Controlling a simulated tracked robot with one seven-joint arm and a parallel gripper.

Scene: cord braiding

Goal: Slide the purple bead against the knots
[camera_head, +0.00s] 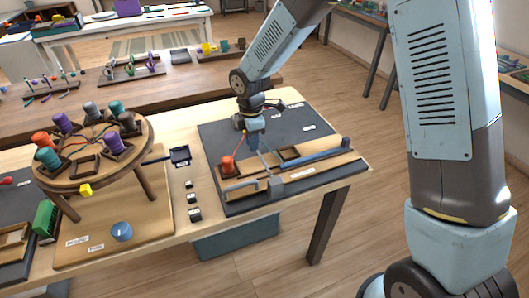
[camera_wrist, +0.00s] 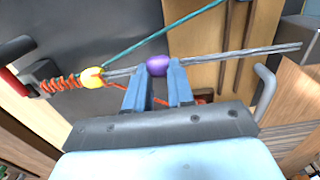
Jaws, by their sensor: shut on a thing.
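The purple bead (camera_wrist: 158,65) is on grey cords (camera_wrist: 230,53) in the wrist view. My gripper (camera_wrist: 158,82) is shut on it, with a blue finger on either side. To the left, a yellow bead (camera_wrist: 92,77) sits on the same cords against a row of orange knots (camera_wrist: 60,84). A short stretch of bare cord separates the two beads. In the head view my gripper (camera_head: 255,148) is low over the dark mat (camera_head: 225,137); the purple bead cannot be made out there.
A teal cord (camera_wrist: 165,38) slants up right from near the yellow bead. A round braiding stand (camera_head: 94,150) with several spools is on the left.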

